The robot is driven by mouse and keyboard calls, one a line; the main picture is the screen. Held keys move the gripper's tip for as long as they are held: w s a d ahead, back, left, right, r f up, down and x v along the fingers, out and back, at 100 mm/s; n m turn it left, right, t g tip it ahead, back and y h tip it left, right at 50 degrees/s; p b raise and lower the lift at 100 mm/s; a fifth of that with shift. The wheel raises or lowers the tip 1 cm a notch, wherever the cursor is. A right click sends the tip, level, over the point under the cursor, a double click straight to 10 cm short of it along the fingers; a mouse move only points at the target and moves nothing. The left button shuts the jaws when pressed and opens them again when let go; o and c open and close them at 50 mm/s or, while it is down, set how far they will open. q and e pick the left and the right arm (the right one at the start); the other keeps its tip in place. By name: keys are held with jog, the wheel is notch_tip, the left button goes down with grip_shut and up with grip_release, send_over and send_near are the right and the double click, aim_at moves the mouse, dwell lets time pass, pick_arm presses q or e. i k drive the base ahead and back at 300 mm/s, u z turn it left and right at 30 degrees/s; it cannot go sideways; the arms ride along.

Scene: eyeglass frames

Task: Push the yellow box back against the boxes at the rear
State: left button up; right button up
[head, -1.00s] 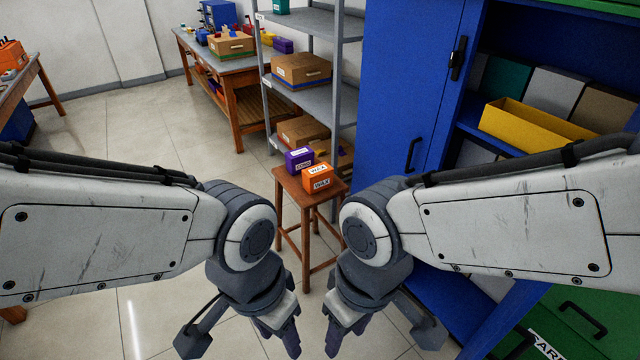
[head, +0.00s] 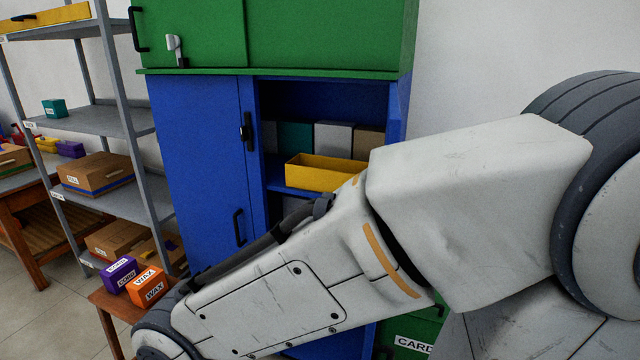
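The yellow box (head: 322,172) is a long, open-topped bin on a shelf inside the blue cabinet (head: 203,170). It stands at the front of the shelf, in front of a row of boxes at the rear: a teal box (head: 295,136), a light grey box (head: 333,138) and a brown box (head: 369,142). A gap appears to lie between the yellow box and that row. My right arm crosses the view below the yellow box and hides part of its lower right. Both grippers are out of the picture.
A blue door covers the cabinet's left side; the right side is open. A green cabinet (head: 320,38) sits above. A grey shelf rack (head: 115,120) stands at left. A wooden stool (head: 118,303) carries a purple box (head: 119,273) and an orange box (head: 146,287).

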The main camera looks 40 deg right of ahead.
aim_at(314, 173)
jog(key=u, duration=0.35)
jog(key=k, duration=0.4)
jog(key=u, duration=0.65)
jog(key=i, duration=1.45)
jog(key=z, duration=1.6)
jog(key=i, duration=0.8)
jog(key=z, duration=0.85)
